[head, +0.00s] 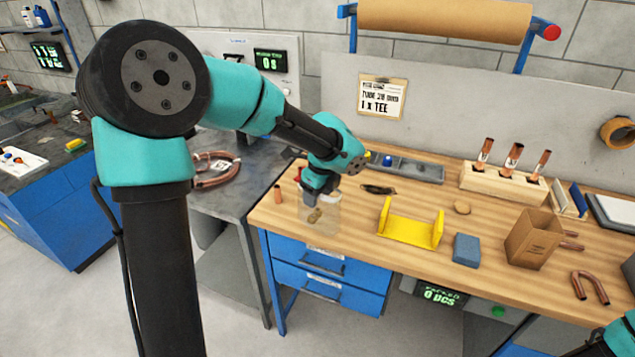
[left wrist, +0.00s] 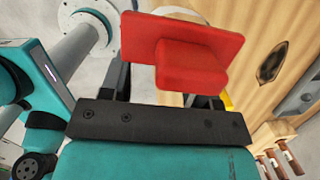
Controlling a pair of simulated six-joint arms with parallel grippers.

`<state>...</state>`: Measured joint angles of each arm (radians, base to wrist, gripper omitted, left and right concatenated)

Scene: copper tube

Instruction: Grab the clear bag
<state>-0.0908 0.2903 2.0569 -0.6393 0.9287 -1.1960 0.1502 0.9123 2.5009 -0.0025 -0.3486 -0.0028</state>
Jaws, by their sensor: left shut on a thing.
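The clear bag (head: 333,213) hangs below my left gripper (head: 318,197) at the left end of the wooden bench, with a small brass-coloured thing showing through it. My left gripper points down and is shut at the top of the bag. In the left wrist view a red block with a flat plate (left wrist: 200,50) covers the fingertips, and I cannot make out the bag there. Only a teal piece of my right arm shows at the lower right of the head view; its gripper is not seen.
On the bench (head: 345,252) stand a yellow bracket (head: 410,235), a blue block (head: 467,250), a cardboard box (head: 532,238) and a wooden rack (head: 500,184) with copper tubes. A short copper piece (head: 278,194) stands left of the bag.

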